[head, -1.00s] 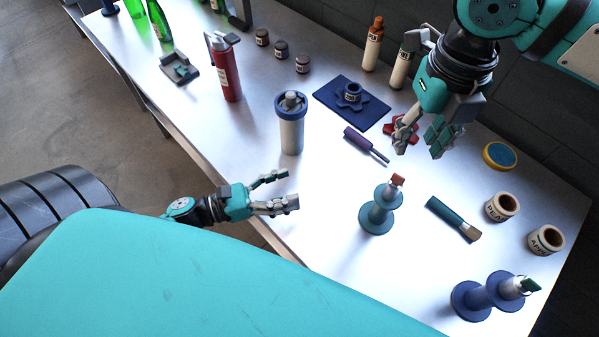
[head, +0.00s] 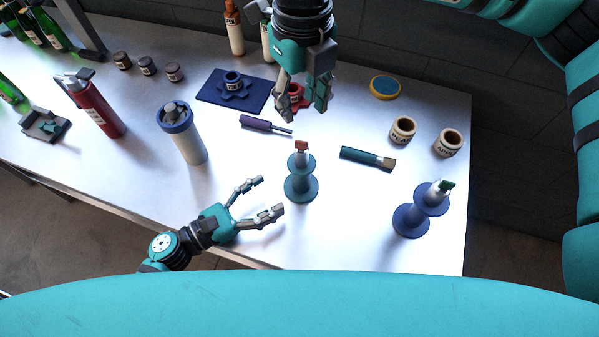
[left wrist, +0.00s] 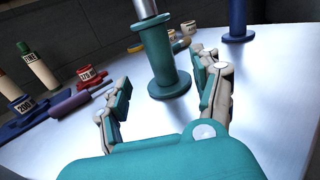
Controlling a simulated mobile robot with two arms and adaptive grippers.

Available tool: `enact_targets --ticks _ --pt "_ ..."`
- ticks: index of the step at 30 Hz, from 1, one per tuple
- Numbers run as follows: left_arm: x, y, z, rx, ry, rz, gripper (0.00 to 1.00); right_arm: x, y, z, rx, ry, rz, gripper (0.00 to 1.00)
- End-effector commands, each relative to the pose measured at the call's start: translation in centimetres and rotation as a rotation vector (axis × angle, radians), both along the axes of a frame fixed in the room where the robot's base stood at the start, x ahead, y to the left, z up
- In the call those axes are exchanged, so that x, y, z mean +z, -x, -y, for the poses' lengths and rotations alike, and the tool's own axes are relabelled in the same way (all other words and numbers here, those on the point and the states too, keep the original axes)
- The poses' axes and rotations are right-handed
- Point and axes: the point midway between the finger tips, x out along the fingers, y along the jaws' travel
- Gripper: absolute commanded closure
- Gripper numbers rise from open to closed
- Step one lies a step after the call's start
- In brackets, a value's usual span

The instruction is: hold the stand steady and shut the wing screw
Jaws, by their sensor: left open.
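A teal spool-shaped stand (head: 301,188) stands upright near the table's front, with an orange-red wing screw (head: 301,146) on top. A blue stand (head: 410,220) with a green wing screw (head: 446,185) is at the right. My left gripper (head: 269,196) is open and empty, just left of the teal stand. In the left wrist view the teal stand (left wrist: 168,62) appears ahead between the spread fingers, apart from them; its top is out of frame. My right gripper (head: 302,106) points down above the table, behind the teal stand; its fingers are apart and look empty.
A red holder (head: 292,90) is partly hidden behind my right gripper. A purple-handled tool (head: 257,122) and a brush (head: 365,157) lie near the teal stand. A white cylinder with a blue collar (head: 186,140) stands left. Two labelled pots (head: 403,132) are at the right.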

Motion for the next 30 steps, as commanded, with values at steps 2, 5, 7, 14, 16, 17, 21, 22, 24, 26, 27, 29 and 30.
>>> enact_targets --ticks 2,5,7,14,16,17,21,22,24,26,27,29,30 --pt "0.1 -1.0 1.4 -0.001 0.001 0.003 0.34 0.0 0.0 0.0 0.000 0.000 0.000 0.62" --pt "0.1 -2.2 3.1 -0.001 0.002 0.004 0.34 0.0 0.0 0.0 0.000 0.000 0.000 0.62" --pt "0.1 -2.9 4.1 0.000 0.001 0.002 0.34 0.0 0.0 0.0 0.000 0.000 0.000 0.62" --pt "0.0 -4.7 6.8 0.000 0.000 0.001 0.34 0.0 0.0 0.0 0.000 0.000 0.000 0.62" --pt "0.0 -5.1 7.2 0.002 0.000 0.000 0.34 0.0 0.0 0.0 0.000 0.000 0.000 0.62" --pt "0.0 -5.1 7.4 0.001 0.001 -0.001 0.34 0.0 0.0 0.0 0.000 0.000 0.000 0.62" --pt "0.0 -5.3 7.7 0.000 0.000 0.000 0.34 0.0 0.0 0.0 0.000 0.000 0.000 0.62" --pt "0.0 -5.3 7.8 0.000 0.000 0.000 0.34 0.0 0.0 0.0 0.000 0.000 0.000 0.62" --pt "0.0 -5.3 7.8 0.000 0.000 0.000 0.34 0.0 0.0 0.0 0.000 0.000 0.000 0.62" --pt "0.0 -5.3 7.7 0.000 0.000 0.000 0.34 0.0 0.0 0.0 0.000 0.000 0.000 0.62" --pt "0.0 -5.3 7.7 0.000 0.000 0.000 0.34 0.0 0.0 0.0 0.000 0.000 0.000 0.62" --pt "0.0 -5.3 7.7 0.000 0.000 0.000 0.39 0.0 0.0 0.0 0.000 0.000 0.000 0.62" --pt "0.0 -5.3 7.7 0.001 0.000 0.000 0.44 0.0 0.0 0.0 0.000 0.000 0.000 0.62"
